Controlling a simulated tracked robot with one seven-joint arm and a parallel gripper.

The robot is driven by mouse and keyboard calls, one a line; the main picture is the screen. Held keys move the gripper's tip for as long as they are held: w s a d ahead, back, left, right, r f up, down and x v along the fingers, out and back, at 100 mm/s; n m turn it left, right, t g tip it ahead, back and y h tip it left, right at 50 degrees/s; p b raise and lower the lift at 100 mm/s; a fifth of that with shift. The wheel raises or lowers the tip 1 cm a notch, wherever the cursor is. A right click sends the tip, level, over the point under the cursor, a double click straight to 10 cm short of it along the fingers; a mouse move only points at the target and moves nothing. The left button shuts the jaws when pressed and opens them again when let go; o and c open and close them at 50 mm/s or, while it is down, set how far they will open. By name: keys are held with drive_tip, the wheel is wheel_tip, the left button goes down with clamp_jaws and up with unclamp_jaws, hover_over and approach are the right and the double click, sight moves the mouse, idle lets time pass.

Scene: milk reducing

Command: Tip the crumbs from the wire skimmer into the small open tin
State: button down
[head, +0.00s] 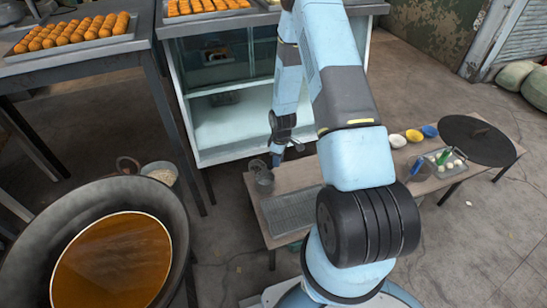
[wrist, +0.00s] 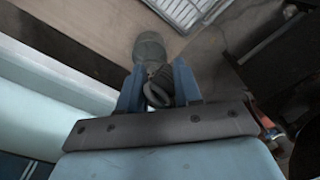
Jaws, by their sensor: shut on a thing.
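My gripper (head: 278,156) points down above the left end of the low table (head: 405,172). In the wrist view its blue fingers (wrist: 157,88) are shut on a dark ribbed handle with a loop at its end (wrist: 153,97), which looks like the wire skimmer's. A grey rounded form (wrist: 149,46) lies just beyond the fingertips; I cannot tell whether it is the skimmer's bowl or a tin. In the head view a small grey tin-like vessel (head: 265,183) shows just below and left of my gripper. Its inside and any crumbs are not clear.
A wire rack tray (head: 291,210) lies right of the vessel. A large wok of brown oil (head: 112,262) stands at left, with a pail of pale contents (head: 162,174) behind it. A glass-fronted cabinet (head: 232,118) stands close behind. Small bowls (head: 414,136) sit farther right.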

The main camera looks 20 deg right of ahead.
drive_tip(key=s+d+f+t+y, duration=0.5)
drive_tip(key=d+f+y, duration=0.3)
drive_tip(key=f, duration=0.2)
drive_tip(key=shift+s+d+f+t, duration=0.3)
drive_tip(key=shift+s+d+f, duration=0.1)
drive_tip(key=shift+s, duration=0.15)
idle(1.6)
idle(0.7)
drive_tip(key=shift+a+r, duration=0.1)
